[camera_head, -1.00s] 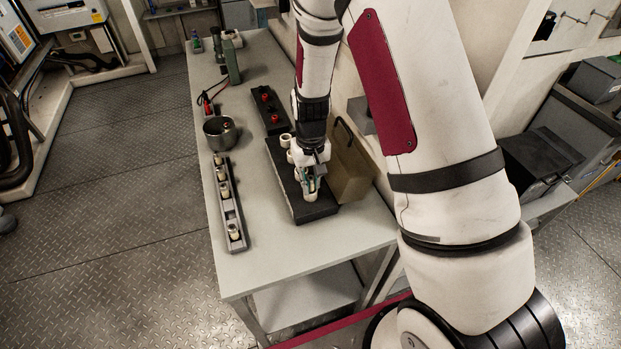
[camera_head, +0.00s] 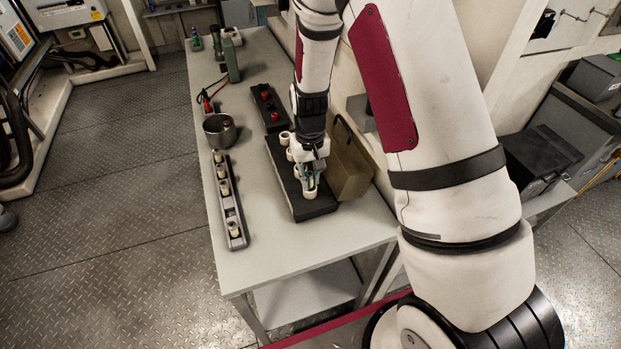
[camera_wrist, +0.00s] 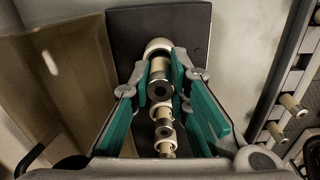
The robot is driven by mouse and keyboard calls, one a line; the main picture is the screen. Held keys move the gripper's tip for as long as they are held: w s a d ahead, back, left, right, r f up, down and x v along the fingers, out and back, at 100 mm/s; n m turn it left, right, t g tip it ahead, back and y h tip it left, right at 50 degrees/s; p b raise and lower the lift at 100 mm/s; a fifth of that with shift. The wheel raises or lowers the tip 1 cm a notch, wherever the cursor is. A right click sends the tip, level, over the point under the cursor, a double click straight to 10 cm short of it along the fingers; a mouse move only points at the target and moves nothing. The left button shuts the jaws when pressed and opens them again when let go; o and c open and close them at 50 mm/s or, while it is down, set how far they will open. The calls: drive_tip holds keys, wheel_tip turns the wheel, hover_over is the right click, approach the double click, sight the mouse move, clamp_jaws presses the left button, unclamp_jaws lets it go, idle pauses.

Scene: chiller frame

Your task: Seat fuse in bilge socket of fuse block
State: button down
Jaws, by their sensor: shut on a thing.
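My gripper (camera_head: 309,189), with green-sided fingers, points down over the near end of a black block (camera_head: 320,211). In the wrist view my gripper (camera_wrist: 161,78) is shut on a tan fuse (camera_wrist: 160,68) with metal on its end. A cream round part (camera_wrist: 158,46) shows at the fingertips; whether it belongs to the fuse or the black block is unclear. Several more cream cylinders (camera_wrist: 165,132) stand in line on that block. A long grey strip (camera_head: 238,243) on the left carries several cream fuses, with a gap before the nearest one (camera_head: 234,229). No socket labels are readable.
A black panel with red parts (camera_head: 266,106) lies behind the black block. A tan case (camera_head: 352,168) stands close on its right. The table's near end (camera_head: 290,262) is bare.

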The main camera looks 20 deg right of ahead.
sight(310, 174)
drive_tip(key=shift+r, duration=0.45)
drive_tip(key=shift+f, duration=1.3)
idle(1.5)
drive_tip(key=c, duration=1.4)
unclamp_jaws()
drive_tip(key=shift+c, duration=0.2)
drive_tip(key=shift+r, duration=0.1)
wheel_tip(310, 174, up, 12)
drive_tip(key=shift+f, duration=0.1)
